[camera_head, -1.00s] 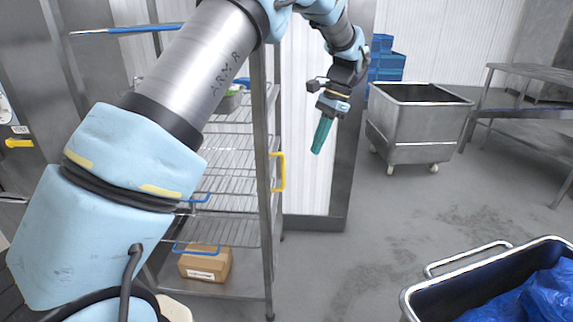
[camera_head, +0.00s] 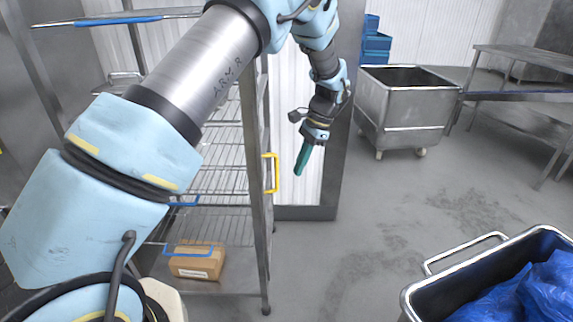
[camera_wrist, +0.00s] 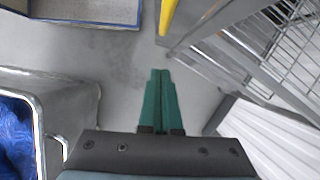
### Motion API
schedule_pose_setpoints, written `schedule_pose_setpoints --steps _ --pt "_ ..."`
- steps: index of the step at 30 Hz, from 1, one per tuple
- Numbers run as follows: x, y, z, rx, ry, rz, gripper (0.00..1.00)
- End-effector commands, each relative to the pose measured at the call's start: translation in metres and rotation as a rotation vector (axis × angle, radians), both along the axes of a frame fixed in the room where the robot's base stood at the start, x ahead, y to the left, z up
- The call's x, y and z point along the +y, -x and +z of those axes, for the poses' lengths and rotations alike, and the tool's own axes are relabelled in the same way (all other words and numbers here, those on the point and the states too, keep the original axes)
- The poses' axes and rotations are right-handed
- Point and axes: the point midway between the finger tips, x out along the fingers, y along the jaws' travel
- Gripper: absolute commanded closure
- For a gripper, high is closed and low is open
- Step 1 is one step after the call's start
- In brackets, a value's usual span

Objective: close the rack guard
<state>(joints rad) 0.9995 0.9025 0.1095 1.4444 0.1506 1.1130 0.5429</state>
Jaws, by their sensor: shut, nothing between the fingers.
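The wire rack (camera_head: 225,180) stands left of centre, partly hidden behind my arm. A yellow handle (camera_head: 275,173) is on its right front post. A bar with a blue edge (camera_head: 110,20) runs across the rack's upper left. I cannot tell which part is the guard. My gripper (camera_head: 299,172) has teal fingers, shut and empty, pointing down just right of the yellow handle and apart from it in the picture. In the wrist view, the shut fingers (camera_wrist: 160,73) are over the floor, with a yellow bar (camera_wrist: 168,14) beyond them and the rack (camera_wrist: 285,45) at upper right.
A cardboard box (camera_head: 197,261) sits on the rack's bottom shelf. A steel cart (camera_head: 405,110) stands on the floor behind, right of my gripper. A bin with blue bags (camera_head: 420,300) is at the lower right. A steel table (camera_head: 520,55) is at the right; open floor lies between.

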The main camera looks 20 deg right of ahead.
Motion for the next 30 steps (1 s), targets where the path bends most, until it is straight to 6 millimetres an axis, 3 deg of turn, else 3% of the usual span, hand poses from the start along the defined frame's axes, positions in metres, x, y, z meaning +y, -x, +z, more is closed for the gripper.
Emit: schedule_pose_setpoints --steps 3,9,30 --pt "0.020 0.000 0.004 0.000 -0.001 0.003 1.00" --pt "0.037 0.001 0.000 0.000 0.000 0.001 1.00" --pt "0.042 0.003 -0.001 -0.002 0.001 -0.046 1.00"
